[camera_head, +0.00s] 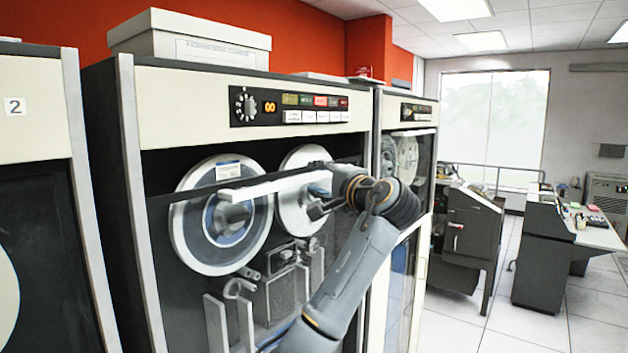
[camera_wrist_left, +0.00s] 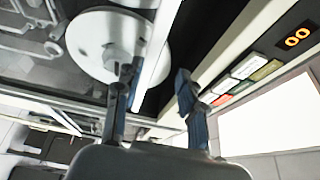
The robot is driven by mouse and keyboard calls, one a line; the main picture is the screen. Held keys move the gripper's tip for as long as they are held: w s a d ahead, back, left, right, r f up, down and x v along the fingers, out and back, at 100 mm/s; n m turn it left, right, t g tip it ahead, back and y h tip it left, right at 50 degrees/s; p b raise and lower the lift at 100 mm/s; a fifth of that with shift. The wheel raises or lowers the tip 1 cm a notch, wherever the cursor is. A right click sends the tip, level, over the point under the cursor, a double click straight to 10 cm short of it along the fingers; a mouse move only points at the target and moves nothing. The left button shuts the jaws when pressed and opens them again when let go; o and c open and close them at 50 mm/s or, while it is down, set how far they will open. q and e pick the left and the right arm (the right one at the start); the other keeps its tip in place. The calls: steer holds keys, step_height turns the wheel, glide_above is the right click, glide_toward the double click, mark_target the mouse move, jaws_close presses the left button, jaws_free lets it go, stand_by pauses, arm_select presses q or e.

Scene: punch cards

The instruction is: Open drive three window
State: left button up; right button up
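The middle tape drive (camera_head: 165,105), beside the drive labelled 2, has two reels behind its front, a left reel (camera_head: 185,235) and a right reel (camera_head: 290,215). A pale horizontal bar (camera_head: 262,187) runs across the front of the reels. It also shows in the left wrist view (camera_wrist_left: 157,45). My left gripper (camera_head: 318,188) is at the bar's right end, its fingers apart above and below it. In the left wrist view my left gripper (camera_wrist_left: 159,72) has spread fingers with the bar between them; contact is unclear. My right gripper is not in view.
A control panel (camera_head: 290,108) with a dial and lit display sits above the reels. A grey box (camera_head: 190,40) is on top. The drive labelled 2 (camera_head: 30,110) is at left; another drive (camera_head: 407,110) adjoins at right. Desks (camera_head: 545,250) and open floor lie farther right.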

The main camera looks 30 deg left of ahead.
arm_select(q)
steer(key=b+v, duration=0.1)
steer(key=v, duration=1)
steer(key=shift+s+d, duration=0.2)
steer(key=shift+d, duration=0.15)
stand_by(0.4)
stand_by(0.3)
